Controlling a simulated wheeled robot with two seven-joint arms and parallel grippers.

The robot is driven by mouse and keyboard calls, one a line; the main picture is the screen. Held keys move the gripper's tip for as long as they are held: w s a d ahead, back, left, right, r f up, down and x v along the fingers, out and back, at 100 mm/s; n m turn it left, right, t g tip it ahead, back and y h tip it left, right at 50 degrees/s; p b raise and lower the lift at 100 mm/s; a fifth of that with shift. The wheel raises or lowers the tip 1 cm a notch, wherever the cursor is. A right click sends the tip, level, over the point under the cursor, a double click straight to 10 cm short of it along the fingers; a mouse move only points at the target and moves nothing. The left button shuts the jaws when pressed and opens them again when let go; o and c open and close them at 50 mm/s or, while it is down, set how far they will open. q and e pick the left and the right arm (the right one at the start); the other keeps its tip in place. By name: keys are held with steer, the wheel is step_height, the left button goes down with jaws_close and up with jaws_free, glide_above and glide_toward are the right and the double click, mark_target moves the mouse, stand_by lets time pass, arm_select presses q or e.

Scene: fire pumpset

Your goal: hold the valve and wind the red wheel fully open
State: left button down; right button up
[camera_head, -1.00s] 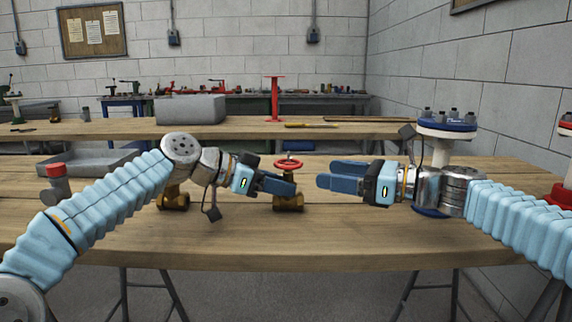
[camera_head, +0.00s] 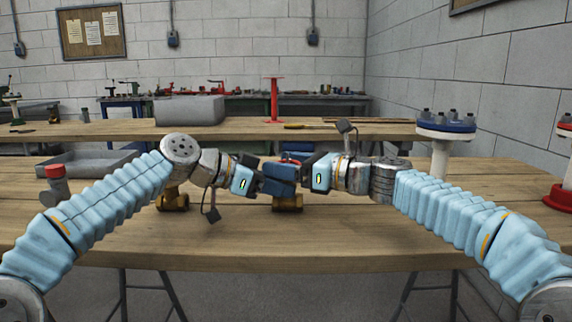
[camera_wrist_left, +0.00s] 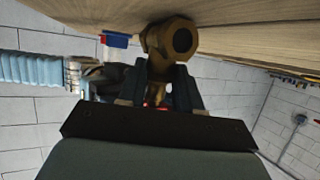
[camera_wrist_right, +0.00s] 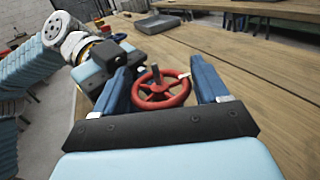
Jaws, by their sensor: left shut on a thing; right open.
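The brass valve (camera_head: 287,203) stands on the near bench. My left gripper (camera_head: 280,180) is shut on it; in the left wrist view its fingers (camera_wrist_left: 156,92) sit either side of the brass neck below the valve body (camera_wrist_left: 165,50). My right gripper (camera_head: 291,165) is just above the left one, its fingers open. In the right wrist view the red wheel (camera_wrist_right: 160,97) lies between the open right fingers (camera_wrist_right: 162,75), with a visible gap to the right finger. In the head view the grippers mostly hide the wheel.
Another brass fitting (camera_head: 172,201) stands left, beside my left forearm. A grey fitting with a red cap (camera_head: 56,185) is at the far left. A white flanged pipe with a blue ring (camera_head: 443,135) stands right. The bench (camera_head: 350,240) is clear in front.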

steer(key=shift+c, duration=0.3)
steer(key=c, duration=0.7)
steer(key=shift+n+g+y, duration=0.6)
steer(key=shift+n+g, duration=0.3)
steer(key=shift+g, duration=0.4)
steer(key=o, duration=0.8)
steer(key=shift+c, duration=0.2)
steer(key=shift+d, duration=0.15)
arm_select(q)
steer(key=c, duration=0.7)
jaws_free()
arm_select(e)
steer(key=v, duration=1.2)
